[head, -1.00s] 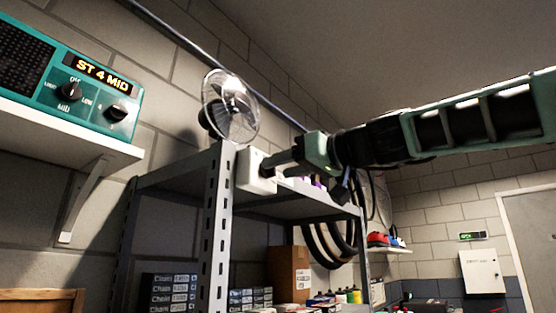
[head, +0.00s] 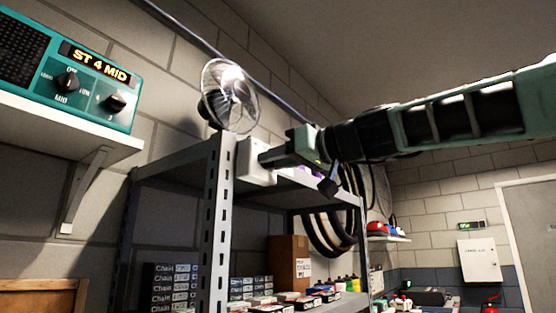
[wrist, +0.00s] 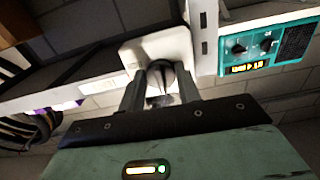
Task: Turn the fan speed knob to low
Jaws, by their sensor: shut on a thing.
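The fan (head: 229,95) with a wire cage stands on top of the metal shelving. A white control box (head: 256,163) sits at the shelf's front corner below it, and shows in the wrist view (wrist: 133,52). In the head view my gripper (head: 268,157) reaches the box from the right and hides the knob. Speed markings are not readable.
A teal radio (head: 75,75) reading "ST 4 MID" stands on a white wall shelf (head: 70,135) at left. The metal shelving post (head: 216,220) is close beside the box. Boxes (head: 288,262) fill the lower shelf.

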